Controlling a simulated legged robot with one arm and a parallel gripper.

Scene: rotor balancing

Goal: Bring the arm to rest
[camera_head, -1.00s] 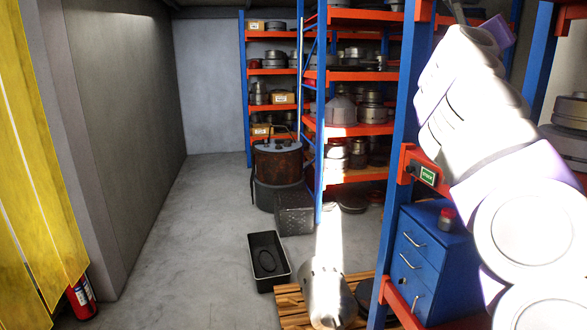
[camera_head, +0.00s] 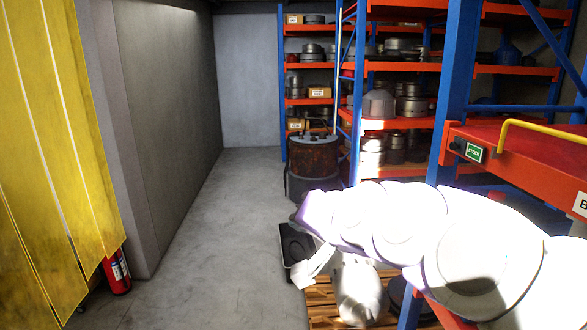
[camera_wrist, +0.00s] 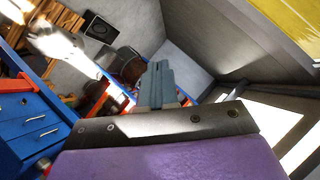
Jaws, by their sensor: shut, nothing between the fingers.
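My arm reaches in from the right in the head view and stretches leftward, low across the picture, in bright light. My gripper (camera_head: 300,274) hangs from its left end, pointing down and left, washed out by the glare. It appears in front of the black tray and left of the metal part on the pallet; the gap to them is unclear. In the wrist view the two grey-blue fingers of my gripper (camera_wrist: 160,66) stand pressed together, with nothing between them.
A wooden pallet (camera_head: 322,308) bears a bright metal part (camera_head: 360,290). A black tray (camera_head: 288,240) lies beside it, partly hidden. Red-and-blue shelving (camera_head: 455,90) stands close on the right. A blue drawer cabinet (camera_wrist: 30,122) shows in the wrist view. The floor at left (camera_head: 200,260) is clear.

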